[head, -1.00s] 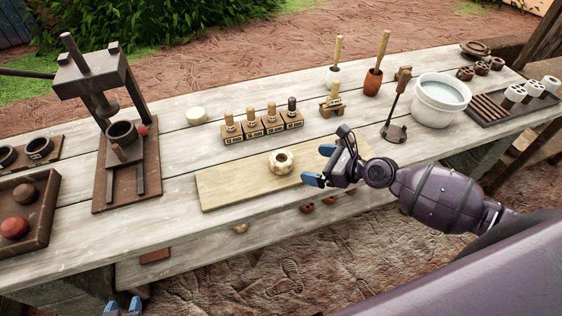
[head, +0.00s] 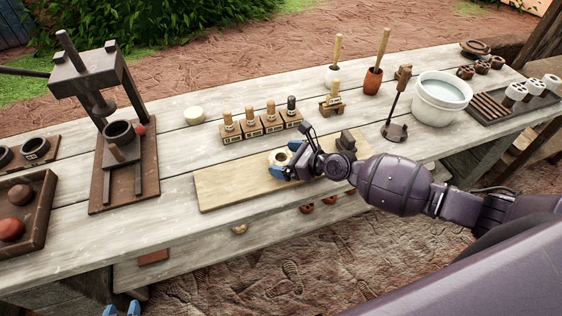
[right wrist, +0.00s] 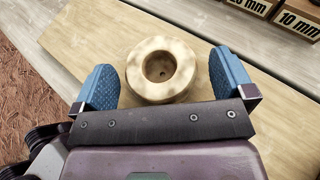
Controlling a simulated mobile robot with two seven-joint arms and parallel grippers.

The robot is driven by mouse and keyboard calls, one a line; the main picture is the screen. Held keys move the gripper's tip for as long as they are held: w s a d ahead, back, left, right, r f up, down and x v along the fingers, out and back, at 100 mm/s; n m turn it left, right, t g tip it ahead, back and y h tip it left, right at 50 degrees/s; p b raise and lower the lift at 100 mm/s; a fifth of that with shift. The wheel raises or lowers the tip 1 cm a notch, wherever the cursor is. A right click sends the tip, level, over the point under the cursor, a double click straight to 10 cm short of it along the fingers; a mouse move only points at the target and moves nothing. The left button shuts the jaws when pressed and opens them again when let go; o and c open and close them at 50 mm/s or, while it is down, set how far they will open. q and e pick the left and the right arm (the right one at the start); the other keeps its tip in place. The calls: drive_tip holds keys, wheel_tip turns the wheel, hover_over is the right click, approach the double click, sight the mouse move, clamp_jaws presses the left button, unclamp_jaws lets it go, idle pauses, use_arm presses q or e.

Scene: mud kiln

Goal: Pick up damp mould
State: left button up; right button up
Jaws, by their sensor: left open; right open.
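The damp mould is a round cream ring with brownish patches and a hole in its middle. It (head: 277,158) lies on a pale wooden board, partly hidden by my right gripper in the head view. In the right wrist view the whole mould (right wrist: 160,69) sits between the two blue fingers, with a gap on each side. My right gripper (head: 287,161) is open around it; its fingers also show in the right wrist view (right wrist: 165,84). My left gripper (head: 122,309) is open at the bottom edge of the head view, away from the bench, only its blue tips showing.
The board (head: 225,189) lies on the grey plank bench. Behind it stand labelled stamps (head: 262,128) and a pale round disc (head: 194,115). A press (head: 110,120) stands left; a white bucket (head: 440,100) and a tool on a stand (head: 395,115) stand right.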

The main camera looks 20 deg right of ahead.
drive_tip(key=c, duration=1.1)
drive_tip(key=shift+r, duration=0.1)
